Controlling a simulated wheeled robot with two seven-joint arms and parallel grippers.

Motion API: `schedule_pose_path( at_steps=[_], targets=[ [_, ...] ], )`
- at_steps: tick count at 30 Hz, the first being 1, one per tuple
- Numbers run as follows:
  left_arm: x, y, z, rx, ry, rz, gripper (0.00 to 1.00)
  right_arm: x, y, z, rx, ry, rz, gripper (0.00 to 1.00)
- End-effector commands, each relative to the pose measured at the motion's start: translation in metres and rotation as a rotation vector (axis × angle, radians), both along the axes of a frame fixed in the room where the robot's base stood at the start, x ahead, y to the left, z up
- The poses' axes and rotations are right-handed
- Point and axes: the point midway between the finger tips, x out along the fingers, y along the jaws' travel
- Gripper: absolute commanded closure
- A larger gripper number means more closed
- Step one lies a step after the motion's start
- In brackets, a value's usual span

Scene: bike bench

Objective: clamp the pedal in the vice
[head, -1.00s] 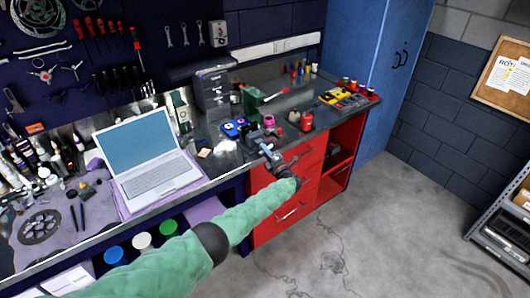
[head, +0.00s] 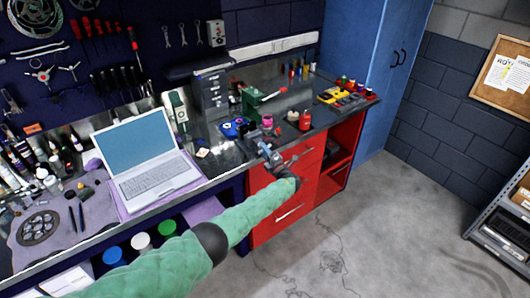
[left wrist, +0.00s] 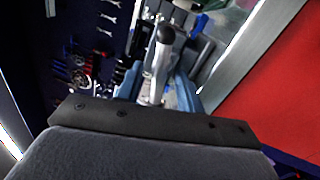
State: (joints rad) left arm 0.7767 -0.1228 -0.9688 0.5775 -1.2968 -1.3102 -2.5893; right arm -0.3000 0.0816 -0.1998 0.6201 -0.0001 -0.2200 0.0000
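The blue-grey vice (head: 268,148) appears to stand at the bench's front edge, above the red drawers. My left gripper (head: 277,162) reaches in over that edge, right at the vice. In the left wrist view a silver rod with a black ball knob (left wrist: 166,36) stands in front of my gripper's dark mounting plate. Blue vice parts (left wrist: 187,92) show beside the rod. My fingers cannot be told apart from the vice, so I cannot tell whether they are open or shut. I cannot make out the pedal in either view. My right gripper is out of view.
An open laptop (head: 150,170) stands on the bench (head: 215,170) to the left. Behind the vice are a green tool (head: 252,102), a red can (head: 305,121) and small blue items (head: 232,129). Red drawers (head: 290,203) are below.

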Motion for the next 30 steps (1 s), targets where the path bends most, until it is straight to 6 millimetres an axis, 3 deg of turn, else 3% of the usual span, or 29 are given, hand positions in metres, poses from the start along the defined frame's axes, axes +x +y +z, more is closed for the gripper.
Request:
schedule_pose_path(
  at_steps=[18, 30],
  targets=[
    [-0.058, -0.041, -0.017, 0.000, 0.001, -0.003, 0.63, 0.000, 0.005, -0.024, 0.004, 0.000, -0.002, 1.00],
    [-0.063, -0.045, -0.016, 0.002, 0.001, -0.003, 0.63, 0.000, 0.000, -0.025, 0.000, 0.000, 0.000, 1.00]
  ],
)
